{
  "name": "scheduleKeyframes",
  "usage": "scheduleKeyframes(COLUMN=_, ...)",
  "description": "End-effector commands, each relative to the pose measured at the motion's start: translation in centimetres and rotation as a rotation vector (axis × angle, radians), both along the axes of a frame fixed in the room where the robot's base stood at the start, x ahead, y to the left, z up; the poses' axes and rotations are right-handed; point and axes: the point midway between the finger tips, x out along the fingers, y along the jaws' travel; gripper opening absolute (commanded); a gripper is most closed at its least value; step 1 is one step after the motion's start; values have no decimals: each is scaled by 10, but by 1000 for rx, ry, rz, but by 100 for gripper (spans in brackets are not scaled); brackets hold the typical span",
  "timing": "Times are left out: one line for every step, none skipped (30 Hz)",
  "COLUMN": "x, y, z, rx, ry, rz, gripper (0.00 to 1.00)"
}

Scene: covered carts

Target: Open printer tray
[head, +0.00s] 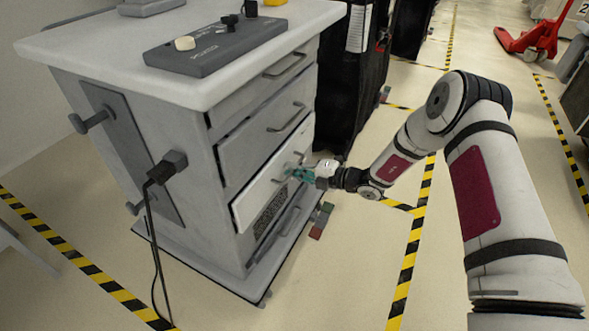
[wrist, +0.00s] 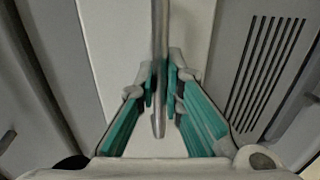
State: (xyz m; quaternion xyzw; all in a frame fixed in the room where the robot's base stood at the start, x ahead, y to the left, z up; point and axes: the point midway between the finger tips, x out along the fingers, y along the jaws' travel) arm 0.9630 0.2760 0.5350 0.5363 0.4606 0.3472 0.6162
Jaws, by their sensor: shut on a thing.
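A white and grey cabinet (head: 150,75) with several stacked drawers stands left of my arm in the head view. The lower white drawer (head: 252,203) stands slightly out from the cabinet body, with its front still upright. My gripper (head: 298,172) is at this drawer's handle and shut on it. In the wrist view, the grey bar handle (wrist: 160,45) runs between the teal finger pads of my gripper (wrist: 160,95). The pale drawer front fills the middle behind it. The fingers hide part of the handle in the head view. Nothing in view is clearly a printer.
A dark control box (head: 215,45) with knobs sits on the cabinet top. A plug and cable (head: 165,168) hang on its left side. A dark covered cart (head: 350,90) stands behind. A red pallet jack (head: 530,40) is far right.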

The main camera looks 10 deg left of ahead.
Motion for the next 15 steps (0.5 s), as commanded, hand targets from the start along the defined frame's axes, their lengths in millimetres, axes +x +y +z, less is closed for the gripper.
scheduleKeyframes(x=0, y=0, z=0, rx=0, ry=0, rz=0, gripper=0)
scheduleKeyframes(x=0, y=-1, z=0, rx=0, ry=0, rz=0, gripper=0)
scheduleKeyframes(x=0, y=-2, z=0, rx=0, ry=0, rz=-1, gripper=0)
scheduleKeyframes(x=-1, y=-3, z=0, rx=0, ry=0, rz=-1, gripper=0)
scheduleKeyframes(x=-1, y=-5, z=0, rx=0, ry=0, rz=-1, gripper=0)
scheduleKeyframes(x=-2, y=-8, z=1, rx=0, ry=1, rz=-2, gripper=0)
scheduleKeyframes(x=-3, y=-11, z=1, rx=-1, ry=1, rz=-2, gripper=0)
scheduleKeyframes(x=-4, y=-14, z=1, rx=0, ry=2, rz=-2, gripper=0)
scheduleKeyframes(x=-6, y=-20, z=1, rx=0, ry=3, rz=-4, gripper=0)
scheduleKeyframes(x=-8, y=-25, z=1, rx=0, ry=3, rz=-5, gripper=0)
scheduleKeyframes(x=-10, y=-30, z=1, rx=0, ry=3, rz=-5, gripper=0)
scheduleKeyframes(x=-12, y=-37, z=1, rx=0, ry=2, rz=-5, gripper=0)
scheduleKeyframes(x=-14, y=-43, z=1, rx=0, ry=3, rz=-7, gripper=0)
scheduleKeyframes(x=-17, y=-49, z=2, rx=1, ry=3, rz=-6, gripper=0)
scheduleKeyframes(x=-20, y=-58, z=2, rx=1, ry=4, rz=-7, gripper=0)
